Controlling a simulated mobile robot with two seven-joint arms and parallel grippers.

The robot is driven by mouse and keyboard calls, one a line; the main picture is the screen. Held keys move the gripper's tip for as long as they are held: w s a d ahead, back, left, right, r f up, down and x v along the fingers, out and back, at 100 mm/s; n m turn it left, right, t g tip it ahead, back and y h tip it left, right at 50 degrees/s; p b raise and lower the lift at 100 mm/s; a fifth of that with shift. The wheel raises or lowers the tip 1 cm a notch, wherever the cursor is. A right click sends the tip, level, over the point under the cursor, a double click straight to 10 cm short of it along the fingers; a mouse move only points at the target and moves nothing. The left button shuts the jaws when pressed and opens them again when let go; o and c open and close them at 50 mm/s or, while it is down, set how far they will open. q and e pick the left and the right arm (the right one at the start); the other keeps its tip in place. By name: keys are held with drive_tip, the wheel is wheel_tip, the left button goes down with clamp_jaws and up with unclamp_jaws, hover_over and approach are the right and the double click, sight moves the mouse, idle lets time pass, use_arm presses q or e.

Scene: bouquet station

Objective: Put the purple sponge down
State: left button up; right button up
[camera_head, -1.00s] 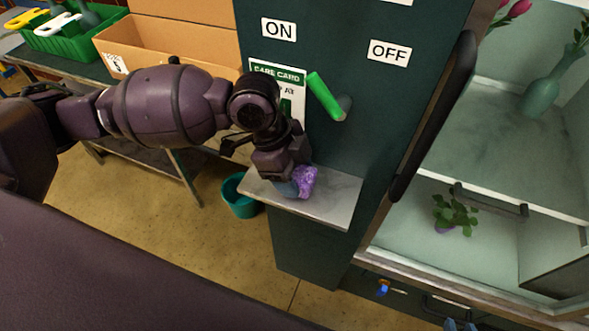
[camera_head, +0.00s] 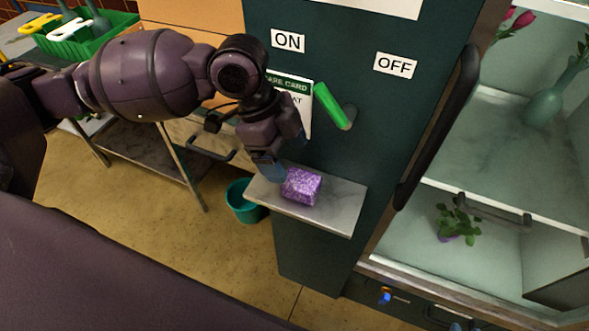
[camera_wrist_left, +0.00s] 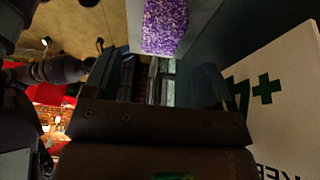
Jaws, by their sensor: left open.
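The purple sponge (camera_head: 301,187), a speckled block, rests on the small grey shelf (camera_head: 340,205) that juts from the dark green cabinet wall. My left gripper (camera_head: 268,172) is open and empty, just left of the sponge and slightly above the shelf's left end. In the left wrist view the sponge (camera_wrist_left: 165,27) shows at the top, beyond the fingers and apart from them. My right gripper cannot be made out in these views.
A green lever (camera_head: 332,106) sticks out of the wall below the ON and OFF labels, with a care card (camera_head: 290,88) beside it. A teal bucket (camera_head: 243,201) stands on the floor left of the shelf. A glass-fronted case with plants (camera_head: 457,222) is at right.

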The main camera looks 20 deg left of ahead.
use_arm(q)
drive_tip(key=v, duration=0.3)
drive_tip(key=shift+w+a+r, duration=0.1)
drive_tip(key=shift+a+r, duration=0.1)
drive_tip(key=shift+r, duration=0.15)
use_arm(e)
drive_tip(key=shift+s+d+f, duration=0.1)
drive_tip(key=shift+s+f, duration=0.4)
drive_tip(key=shift+s, duration=0.2)
drive_tip(key=shift+w+r, duration=0.2)
drive_tip(key=shift+r, duration=0.1)
